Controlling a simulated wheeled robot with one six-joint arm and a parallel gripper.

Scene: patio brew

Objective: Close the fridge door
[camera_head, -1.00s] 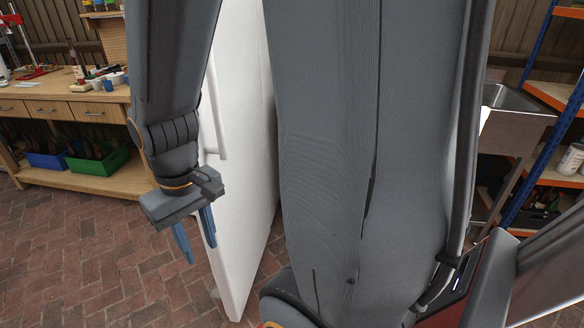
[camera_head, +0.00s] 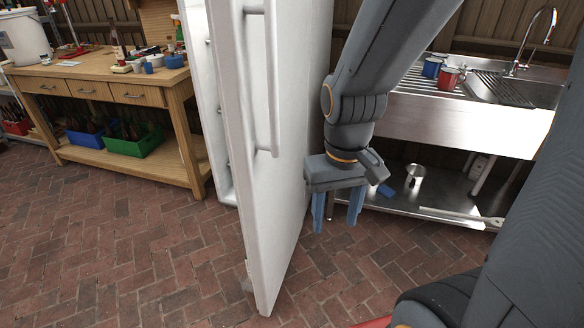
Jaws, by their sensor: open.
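The white fridge door (camera_head: 265,200) stands open in the middle of the view, seen at a steep angle with its lower corner toward me. A long vertical white handle (camera_head: 272,75) runs along its face. Part of the white fridge body (camera_head: 211,110) shows behind the door to the left; most of its inside is hidden. My gripper (camera_head: 336,222) points down on the right side of the door, with its two blue fingers apart and nothing between them. I cannot tell whether it touches the door.
A wooden workbench (camera_head: 110,72) with bins below stands at the left. A steel sink unit (camera_head: 460,125) with a red mug (camera_head: 448,78) and a blue mug (camera_head: 431,67) is at the right. The brick floor (camera_head: 130,245) is clear at the front left.

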